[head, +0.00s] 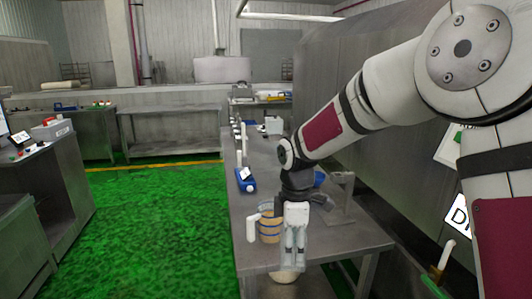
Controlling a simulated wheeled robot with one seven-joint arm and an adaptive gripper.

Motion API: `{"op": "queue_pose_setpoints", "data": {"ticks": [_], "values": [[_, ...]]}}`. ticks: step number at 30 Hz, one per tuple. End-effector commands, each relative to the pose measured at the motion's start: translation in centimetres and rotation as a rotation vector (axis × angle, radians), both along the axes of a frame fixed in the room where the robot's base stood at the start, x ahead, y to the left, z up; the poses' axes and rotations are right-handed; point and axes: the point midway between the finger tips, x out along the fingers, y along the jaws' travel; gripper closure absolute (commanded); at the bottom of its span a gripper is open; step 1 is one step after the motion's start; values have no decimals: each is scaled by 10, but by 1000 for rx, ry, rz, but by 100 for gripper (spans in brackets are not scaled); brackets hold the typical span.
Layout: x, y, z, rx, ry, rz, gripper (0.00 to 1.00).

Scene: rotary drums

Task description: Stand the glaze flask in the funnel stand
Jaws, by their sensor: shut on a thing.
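My gripper (294,254) points down near the front end of the steel table and is shut. A tan vessel with dark bands (269,229) and a white handle on its left side shows just left of the fingers. I take it to be the glaze flask in my grip; the contact is hidden by the gripper. It looks upright. A grey metal stand (342,182) with a flat top and a base plate stands right of my gripper. It may be the funnel stand. A blue item (319,178) shows partly behind my wrist.
The steel table (255,257) runs away from me. A blue device (246,180) sits at its left edge, with several small items farther back. A pale bowl-like thing (285,277) shows below the front edge. A large steel drum or wall bounds the right. Green floor lies open left.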

Motion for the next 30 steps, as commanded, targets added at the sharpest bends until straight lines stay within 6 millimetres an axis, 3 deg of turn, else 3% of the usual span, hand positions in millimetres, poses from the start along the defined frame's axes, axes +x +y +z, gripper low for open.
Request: {"op": "queue_pose_setpoints", "data": {"ticks": [8,21,30], "values": [[3,-29,-34,0,6,-324,78],[-5,-102,-116,-2,6,-1211,78],[-12,-125,-138,-3,1,-1504,78]]}}
